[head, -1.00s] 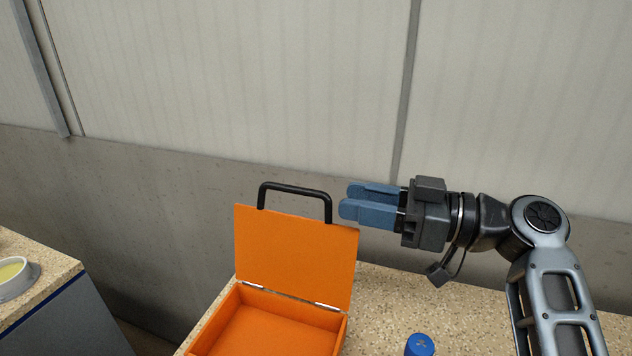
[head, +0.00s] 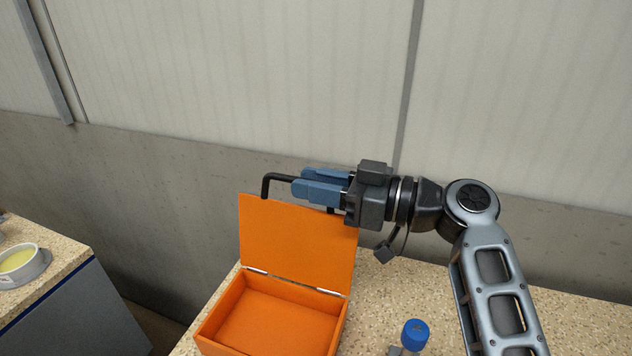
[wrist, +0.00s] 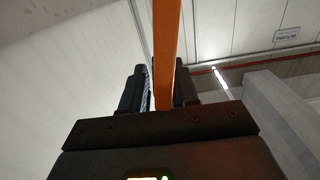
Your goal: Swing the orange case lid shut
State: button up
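The orange case (head: 270,315) stands on the speckled counter with its lid (head: 295,240) raised nearly upright. The black handle (head: 269,182) is on the lid's top edge, partly hidden behind my fingers. My gripper (head: 318,184) comes from the right at handle height, its blue fingers slightly apart and overlapping the handle. In the wrist view, the lid (wrist: 167,50) shows edge-on as an orange strip between the two dark fingers (wrist: 158,88), with a gap at the left finger. Contact with the handle or lid cannot be told.
A blue-capped container (head: 415,332) stands on the speckled counter (head: 570,325) to the right of the case. A bowl with yellow contents (head: 22,265) sits on a separate counter at the left. A wall (head: 250,80) rises close behind the case.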

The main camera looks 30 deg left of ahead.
grip_shut()
dwell(0.3)
jog(key=shift+s+d+f+b, duration=0.1)
jog(key=shift+s+f+b, duration=0.2)
jog(key=shift+b, duration=0.35)
jog(key=shift+n, duration=0.8)
jog(key=s+b, duration=0.2)
jog(key=s, duration=0.1)
jog(key=s+d+r+b, duration=0.1)
jog(key=shift+s+b, duration=0.2)
jog(key=shift+b, duration=0.15)
jog(key=shift+o, duration=1.3)
grip_release()
